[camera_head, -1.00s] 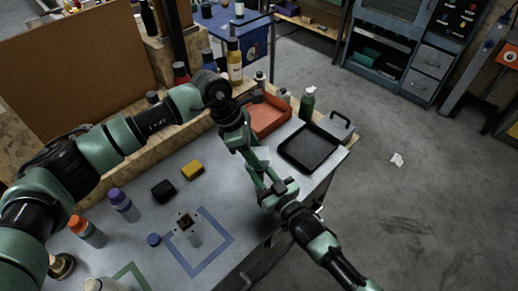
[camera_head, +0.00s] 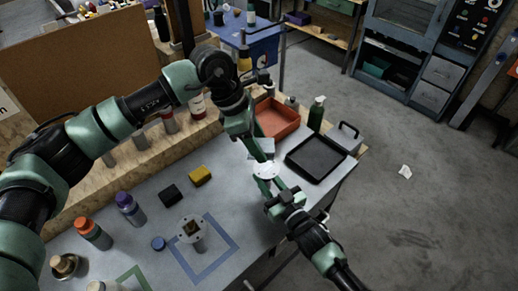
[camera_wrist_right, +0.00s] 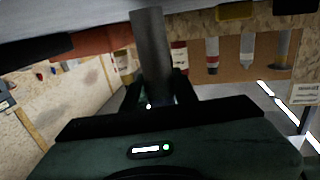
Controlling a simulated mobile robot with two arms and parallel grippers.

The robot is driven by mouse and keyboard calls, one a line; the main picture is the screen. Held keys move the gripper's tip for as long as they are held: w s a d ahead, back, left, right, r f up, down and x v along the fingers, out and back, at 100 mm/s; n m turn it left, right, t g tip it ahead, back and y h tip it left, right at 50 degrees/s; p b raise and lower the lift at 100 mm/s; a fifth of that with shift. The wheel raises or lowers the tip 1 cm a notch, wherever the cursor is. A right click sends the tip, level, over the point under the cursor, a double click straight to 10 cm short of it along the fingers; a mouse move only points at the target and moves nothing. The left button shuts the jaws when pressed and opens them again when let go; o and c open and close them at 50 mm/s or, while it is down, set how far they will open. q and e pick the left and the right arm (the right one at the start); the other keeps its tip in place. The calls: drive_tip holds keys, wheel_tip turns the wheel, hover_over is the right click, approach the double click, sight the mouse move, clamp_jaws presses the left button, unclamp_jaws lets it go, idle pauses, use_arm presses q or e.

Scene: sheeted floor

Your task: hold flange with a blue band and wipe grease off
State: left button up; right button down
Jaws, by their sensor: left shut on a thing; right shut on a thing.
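A flange with a pale round disc (camera_head: 265,170) is held up near the table's right side, in my right gripper (camera_head: 275,188). In the right wrist view its grey stem (camera_wrist_right: 151,50) stands between the shut fingers, with a bluish patch low on it; the disc is out of that view. My left gripper (camera_head: 256,143) is just above the disc, shut on a pale grey cloth-like piece (camera_head: 262,150). I cannot tell whether that piece touches the disc. A second flange (camera_head: 191,229) with a dark square patch stands upright in the blue outlined square (camera_head: 233,245).
Black (camera_head: 170,194) and yellow (camera_head: 200,175) blocks, a blue cap (camera_head: 158,243) and several bottles stand left.

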idle(0.4)
drive_tip(key=c, duration=1)
unclamp_jaws()
drive_tip(key=shift+s+d, duration=0.15)
drive_tip(key=shift+s, duration=0.1)
drive_tip(key=v, duration=1.1)
drive_tip(key=shift+s+d, duration=0.15)
